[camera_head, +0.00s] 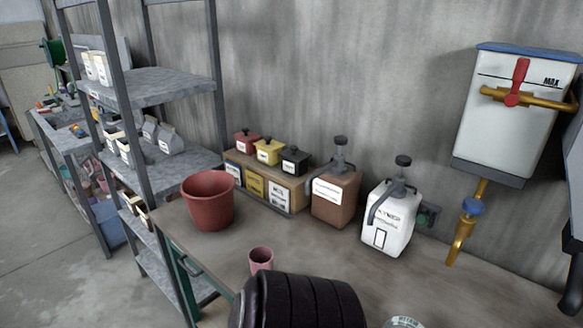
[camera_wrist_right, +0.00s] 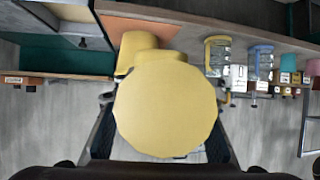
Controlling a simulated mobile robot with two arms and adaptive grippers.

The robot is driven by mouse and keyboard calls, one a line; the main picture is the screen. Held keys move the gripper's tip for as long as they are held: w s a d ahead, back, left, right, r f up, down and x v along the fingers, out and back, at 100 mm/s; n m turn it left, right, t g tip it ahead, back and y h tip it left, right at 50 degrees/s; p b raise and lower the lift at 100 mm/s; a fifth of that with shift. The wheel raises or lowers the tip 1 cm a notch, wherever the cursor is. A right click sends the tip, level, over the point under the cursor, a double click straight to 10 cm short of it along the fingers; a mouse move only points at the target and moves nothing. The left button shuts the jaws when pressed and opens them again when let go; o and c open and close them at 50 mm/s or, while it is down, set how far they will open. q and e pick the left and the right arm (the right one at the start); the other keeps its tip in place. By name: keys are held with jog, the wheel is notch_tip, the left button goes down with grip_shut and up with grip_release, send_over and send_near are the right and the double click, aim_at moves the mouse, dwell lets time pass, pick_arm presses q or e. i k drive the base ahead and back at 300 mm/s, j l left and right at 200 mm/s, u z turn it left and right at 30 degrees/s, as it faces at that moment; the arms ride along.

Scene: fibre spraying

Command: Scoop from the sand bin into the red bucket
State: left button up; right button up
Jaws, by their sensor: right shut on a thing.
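The red bucket (camera_head: 208,201) stands upright on the bench near its left end in the head view. My right gripper (camera_wrist_right: 163,128) has its fingers on both sides of a yellow round-faced object (camera_wrist_right: 165,112) and is shut on it. Its broad flat face fills the middle of the right wrist view and hides what is behind it. I cannot tell for sure that it is the scoop. More yellow parts (camera_wrist_right: 137,46) show just above it. I cannot identify the sand bin in either view. My left gripper is not in view.
A small pink cup (camera_head: 261,258) stands on the bench. A wooden rack with small bins (camera_head: 267,187), a brown jug (camera_head: 335,197) and a white jug (camera_head: 391,220) line the wall. Metal shelves (camera_head: 163,86) stand left. A black ribbed shape hides the bench front.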

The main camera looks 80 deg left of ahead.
aim_at(211, 202)
jog(key=k+u, duration=0.1)
jog(key=u, duration=3.15)
jog(key=i+j, duration=0.55)
jog(key=j, duration=0.25)
jog(key=i+j, duration=0.3)
jog(key=j, duration=0.1)
